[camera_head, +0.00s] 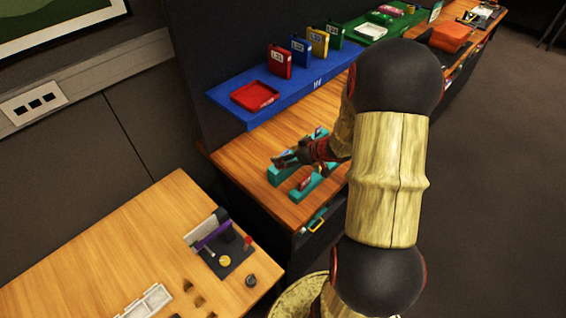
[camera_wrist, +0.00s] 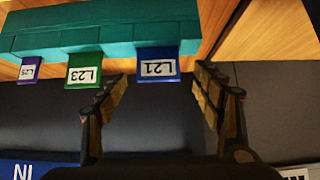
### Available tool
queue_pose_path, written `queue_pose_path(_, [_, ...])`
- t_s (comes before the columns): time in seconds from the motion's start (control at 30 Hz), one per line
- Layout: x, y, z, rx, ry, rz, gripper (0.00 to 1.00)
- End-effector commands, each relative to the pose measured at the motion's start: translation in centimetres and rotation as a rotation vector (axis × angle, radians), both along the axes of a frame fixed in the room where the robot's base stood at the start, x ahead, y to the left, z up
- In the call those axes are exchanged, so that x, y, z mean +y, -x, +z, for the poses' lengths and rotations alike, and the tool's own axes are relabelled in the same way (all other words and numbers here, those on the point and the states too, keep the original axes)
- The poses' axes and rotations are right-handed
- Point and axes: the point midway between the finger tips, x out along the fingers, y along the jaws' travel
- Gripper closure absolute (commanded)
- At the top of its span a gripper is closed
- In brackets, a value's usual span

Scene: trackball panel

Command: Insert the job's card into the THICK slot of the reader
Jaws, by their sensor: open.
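My gripper (camera_wrist: 160,88) is open, with its fingers on either side of the blue card marked L21 (camera_wrist: 157,62) in the wrist view. The card appears between or just beyond the fingertips; contact is not clear. It sticks out of a teal rack (camera_wrist: 110,33), with a green card marked L23 (camera_wrist: 84,68) and a purple card, apparently L25 (camera_wrist: 29,68), to its left. In the head view my gripper (camera_head: 280,160) is over the teal rack (camera_head: 283,174) on the wooden desk, partly hiding it. I cannot identify the reader or its thick slot.
A second, smaller teal rack (camera_head: 322,187) with a red piece stands in front. A blue shelf (camera_head: 232,112) behind bears a red tray (camera_head: 255,96) and several coloured binders. A dark panel (camera_head: 226,252) with small controls sits on the lower-left table (camera_head: 100,250).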

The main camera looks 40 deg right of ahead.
Motion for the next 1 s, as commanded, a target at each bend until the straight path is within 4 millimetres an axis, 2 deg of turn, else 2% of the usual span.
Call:
queue_pose_path(0.03, [0.0,-0.5,-1.0,0.002,0.000,0.002,0.33])
queue_pose_path(0.17, [0.2,-1.9,-2.2,0.001,0.000,0.002,0.33])
queue_pose_path(0.47, [0.2,-2.4,-2.3,0.000,0.000,0.000,0.34])
queue_pose_path(1.0, [0.2,-2.4,-2.3,0.000,0.000,0.000,0.65])
